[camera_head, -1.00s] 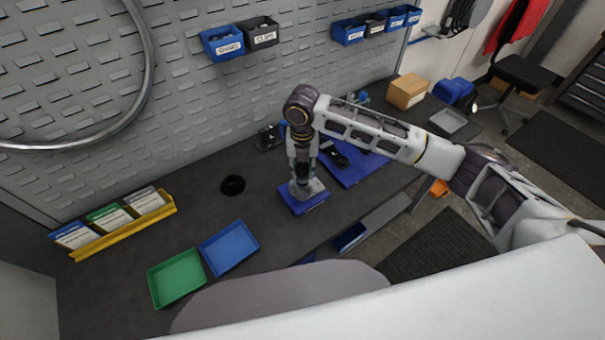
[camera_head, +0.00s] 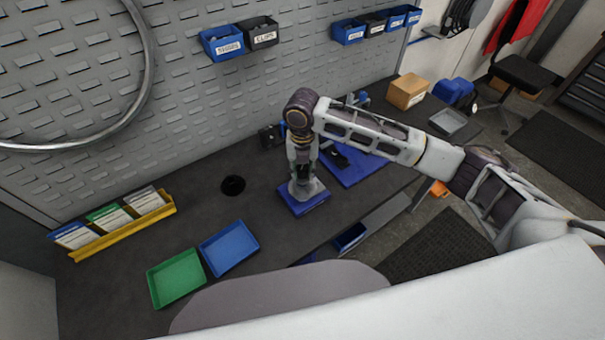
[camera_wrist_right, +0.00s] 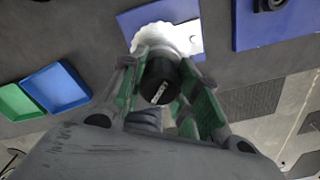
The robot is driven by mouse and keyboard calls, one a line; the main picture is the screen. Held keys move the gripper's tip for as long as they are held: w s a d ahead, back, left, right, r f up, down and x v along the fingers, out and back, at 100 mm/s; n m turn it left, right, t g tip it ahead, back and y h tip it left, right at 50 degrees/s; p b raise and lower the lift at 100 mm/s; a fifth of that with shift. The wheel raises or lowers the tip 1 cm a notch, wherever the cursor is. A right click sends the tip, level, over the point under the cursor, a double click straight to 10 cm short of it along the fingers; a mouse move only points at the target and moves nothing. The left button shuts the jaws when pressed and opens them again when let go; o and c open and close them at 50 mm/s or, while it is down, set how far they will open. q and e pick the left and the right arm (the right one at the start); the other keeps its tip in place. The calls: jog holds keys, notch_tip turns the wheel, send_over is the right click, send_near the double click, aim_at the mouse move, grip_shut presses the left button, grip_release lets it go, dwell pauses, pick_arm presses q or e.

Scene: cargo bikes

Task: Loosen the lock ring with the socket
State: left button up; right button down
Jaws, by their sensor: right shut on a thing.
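My right gripper (camera_wrist_right: 163,88) is shut on a black round socket (camera_wrist_right: 160,82), held between its green-padded fingers. In the wrist view a pale, scalloped-edge disc (camera_wrist_right: 150,37) lies directly beyond the socket, on a blue-and-white base (camera_wrist_right: 186,12). The lock ring cannot be told apart; the socket and fingers cover the disc's middle. Whether the socket touches it cannot be told. In the head view my right gripper (camera_head: 307,183) points down over the blue base (camera_head: 305,204) on the dark bench. My left gripper is out of view.
A blue tray (camera_head: 229,248) and green tray (camera_head: 176,278) lie left of the base on the bench (camera_head: 120,262). A black ring-shaped part (camera_head: 233,185) lies nearby. A blue mat (camera_head: 352,168) lies behind the arm. The pegboard (camera_head: 200,110) bounds the back.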

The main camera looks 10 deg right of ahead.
jog(key=shift+f, duration=0.45)
dwell(0.6)
jog(key=c, duration=1.7)
grip_release()
grip_shut()
jog(key=shift+s+f, duration=0.1)
jog(key=shift+n, duration=0.8)
